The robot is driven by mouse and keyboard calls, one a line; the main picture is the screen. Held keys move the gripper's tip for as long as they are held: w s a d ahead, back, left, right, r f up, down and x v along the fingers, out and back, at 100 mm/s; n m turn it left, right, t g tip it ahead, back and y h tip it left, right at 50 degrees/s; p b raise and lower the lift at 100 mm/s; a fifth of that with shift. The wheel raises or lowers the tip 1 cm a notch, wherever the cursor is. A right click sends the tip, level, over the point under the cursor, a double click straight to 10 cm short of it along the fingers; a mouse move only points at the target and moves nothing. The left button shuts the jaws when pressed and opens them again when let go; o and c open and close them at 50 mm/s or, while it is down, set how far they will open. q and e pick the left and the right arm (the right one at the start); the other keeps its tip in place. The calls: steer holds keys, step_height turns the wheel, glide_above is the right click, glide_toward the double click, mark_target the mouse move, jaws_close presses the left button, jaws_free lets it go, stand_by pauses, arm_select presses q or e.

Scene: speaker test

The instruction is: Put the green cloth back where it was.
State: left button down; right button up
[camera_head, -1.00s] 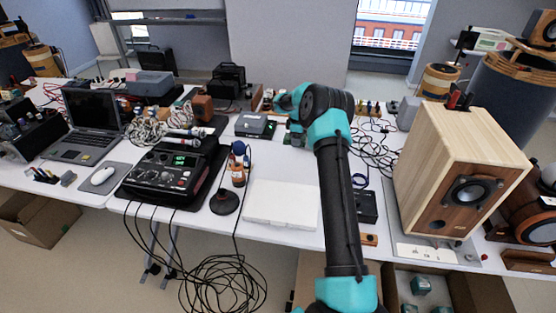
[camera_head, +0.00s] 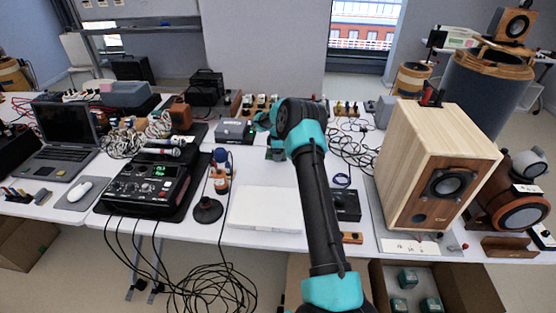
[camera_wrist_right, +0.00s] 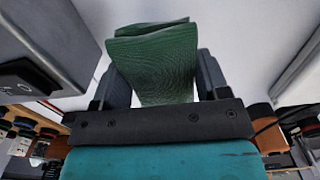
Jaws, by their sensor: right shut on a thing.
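The green cloth (camera_wrist_right: 153,50) is folded and held between the two dark fingers of my right gripper (camera_wrist_right: 160,82) in the right wrist view. White table surface shows behind it. The arm hides most of the right gripper there. My left gripper is not in view.
A grey box (camera_head: 234,131) stands just left of the right wrist. A flat white box (camera_head: 265,210) lies in front, beside a black stand (camera_head: 207,209). The wooden speaker (camera_head: 425,150) stands to the right. Cables (camera_head: 352,150) lie between the arm and the speaker.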

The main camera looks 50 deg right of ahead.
steer(key=shift+f, duration=1.8)
steer(key=shift+f, duration=0.15)
steer(key=o, duration=0.9)
step_height(320, 180, up, 12)
steer(key=shift+r, duration=0.15)
